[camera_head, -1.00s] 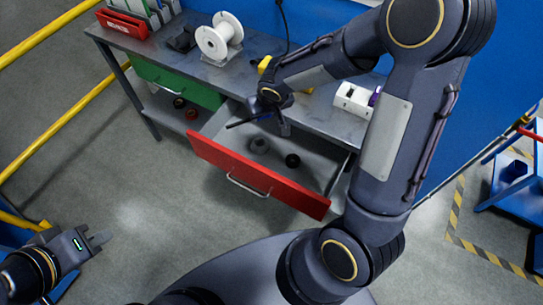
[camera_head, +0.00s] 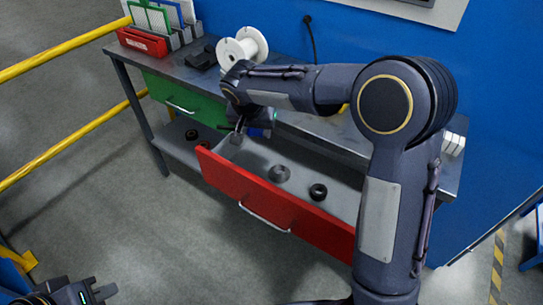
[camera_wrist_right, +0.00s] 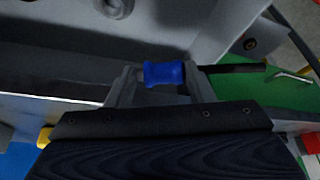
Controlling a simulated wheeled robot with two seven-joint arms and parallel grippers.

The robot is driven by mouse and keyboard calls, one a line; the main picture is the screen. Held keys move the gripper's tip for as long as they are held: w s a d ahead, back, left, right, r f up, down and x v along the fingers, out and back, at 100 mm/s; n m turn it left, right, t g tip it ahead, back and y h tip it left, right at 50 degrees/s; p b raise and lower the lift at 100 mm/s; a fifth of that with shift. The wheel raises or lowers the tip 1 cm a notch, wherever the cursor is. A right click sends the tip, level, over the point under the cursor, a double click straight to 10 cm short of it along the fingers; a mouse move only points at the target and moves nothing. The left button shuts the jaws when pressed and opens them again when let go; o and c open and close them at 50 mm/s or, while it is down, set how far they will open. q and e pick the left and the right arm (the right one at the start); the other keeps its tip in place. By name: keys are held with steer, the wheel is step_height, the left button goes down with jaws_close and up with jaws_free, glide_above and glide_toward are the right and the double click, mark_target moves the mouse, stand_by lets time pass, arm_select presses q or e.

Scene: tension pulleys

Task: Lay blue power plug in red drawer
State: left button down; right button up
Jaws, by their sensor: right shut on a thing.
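The blue power plug (camera_wrist_right: 165,73) is between the fingers of my right gripper (camera_wrist_right: 160,85) in the right wrist view. The gripper is shut on it, and a dark strip extends right from the fingers. In the head view my right gripper (camera_head: 238,136) points down over the left end of the open red drawer (camera_head: 270,208). The drawer's grey inside holds a grey round part (camera_head: 279,173) and a black ring-like part (camera_head: 318,192). My left gripper (camera_head: 99,290) is at the bottom left, empty, its fingers apart, far from the drawer.
The workbench (camera_head: 352,138) carries a white spool (camera_head: 242,47) and a red rack (camera_head: 143,41). A green drawer (camera_head: 186,97) is left of the red one. Dark round parts lie on the lower shelf (camera_head: 172,145). Yellow rails (camera_head: 60,47) stand at the left.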

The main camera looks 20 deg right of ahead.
step_height(320, 180, down, 8)
steer(key=shift+f+b, duration=0.25)
steer(key=shift+b, duration=0.05)
steer(key=w+d, duration=0.1)
steer(key=w+d+f+p, duration=0.1)
steer(key=w, duration=0.1)
steer(key=shift+w+f, duration=0.15)
steer(key=shift+w, duration=0.1)
steer(key=shift+f, duration=0.1)
steer(key=shift+f+b, duration=0.55)
steer(key=shift+b, duration=0.35)
steer(key=o, duration=1.1)
steer(key=shift+c, duration=0.2)
